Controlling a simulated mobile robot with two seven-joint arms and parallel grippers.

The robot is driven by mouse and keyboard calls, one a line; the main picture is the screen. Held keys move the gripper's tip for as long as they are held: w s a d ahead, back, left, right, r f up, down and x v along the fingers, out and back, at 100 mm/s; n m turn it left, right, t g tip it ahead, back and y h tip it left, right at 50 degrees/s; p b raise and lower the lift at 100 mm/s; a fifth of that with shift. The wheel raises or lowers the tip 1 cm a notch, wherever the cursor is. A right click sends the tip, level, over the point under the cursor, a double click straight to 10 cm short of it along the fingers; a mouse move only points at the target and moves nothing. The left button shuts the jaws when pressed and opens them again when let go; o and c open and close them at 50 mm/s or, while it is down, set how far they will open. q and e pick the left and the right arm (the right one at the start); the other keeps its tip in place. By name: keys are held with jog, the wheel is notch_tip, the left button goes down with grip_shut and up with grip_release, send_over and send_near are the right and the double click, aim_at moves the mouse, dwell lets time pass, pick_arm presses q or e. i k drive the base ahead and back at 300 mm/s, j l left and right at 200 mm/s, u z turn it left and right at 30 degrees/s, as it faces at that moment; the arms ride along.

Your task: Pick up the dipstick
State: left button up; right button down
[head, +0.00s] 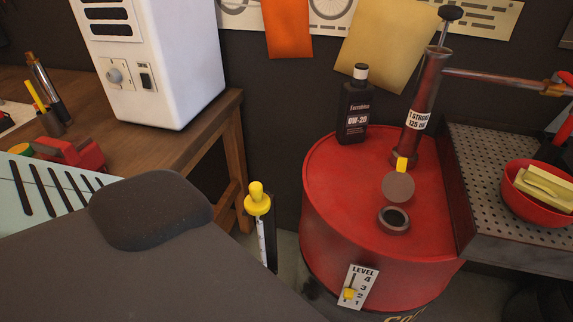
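A dipstick (258,201) with a yellow knobbed top stands upright, just left of the red drum. Its yellow head is in plain view. Below it a white strip with marks runs down beside a dark upright part. I cannot tell whether the strip belongs to the dipstick or its holder. The lower end is hidden behind a dark grey surface in the foreground. Neither of my grippers is in view.
The red drum (322,185) has an open filler neck (394,220), a pump, a level gauge (358,286) and an oil bottle (353,108). A wooden bench (180,142) holds a white machine (160,60). A perforated tray (490,175) with a red bowl (535,205) is right.

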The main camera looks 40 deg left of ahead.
aim_at(257, 203)
jog(key=i+l+u, duration=0.15)
jog(key=u, duration=0.4)
jog(key=l+u, duration=0.15)
jog(key=u, duration=0.3)
jog(key=l+u, duration=0.1)
jog(key=u, duration=0.3)
jog(key=i, duration=0.05)
